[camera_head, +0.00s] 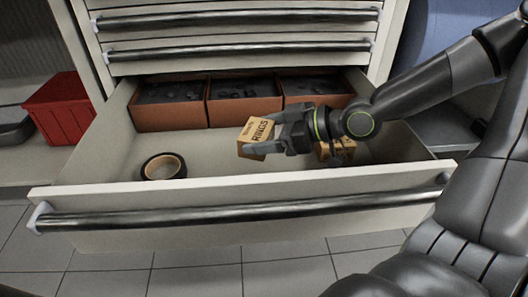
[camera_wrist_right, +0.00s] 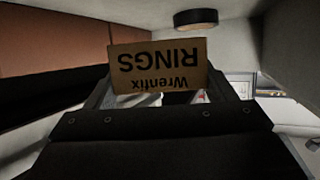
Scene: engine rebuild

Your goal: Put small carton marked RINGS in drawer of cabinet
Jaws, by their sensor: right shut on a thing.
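The small carton marked RINGS (camera_head: 256,134) is a brown box held in my right gripper (camera_head: 272,137). It is tilted and held over the open drawer (camera_head: 215,160) of the cabinet (camera_head: 230,52). In the right wrist view the carton (camera_wrist_right: 160,65) sits between the fingertips, its lettering upside down. The drawer is pulled well out, its front panel and long metal handle toward me. I cannot tell how far the carton is above the drawer floor. My left gripper is not in view.
In the drawer, several orange-brown bins (camera_head: 171,113) with dark contents line the back. A roll of black tape (camera_head: 163,167) lies at left. Another brown carton (camera_head: 342,150) lies partly hidden behind my right gripper. The drawer floor between is clear. A red box (camera_head: 62,108) stands outside, left.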

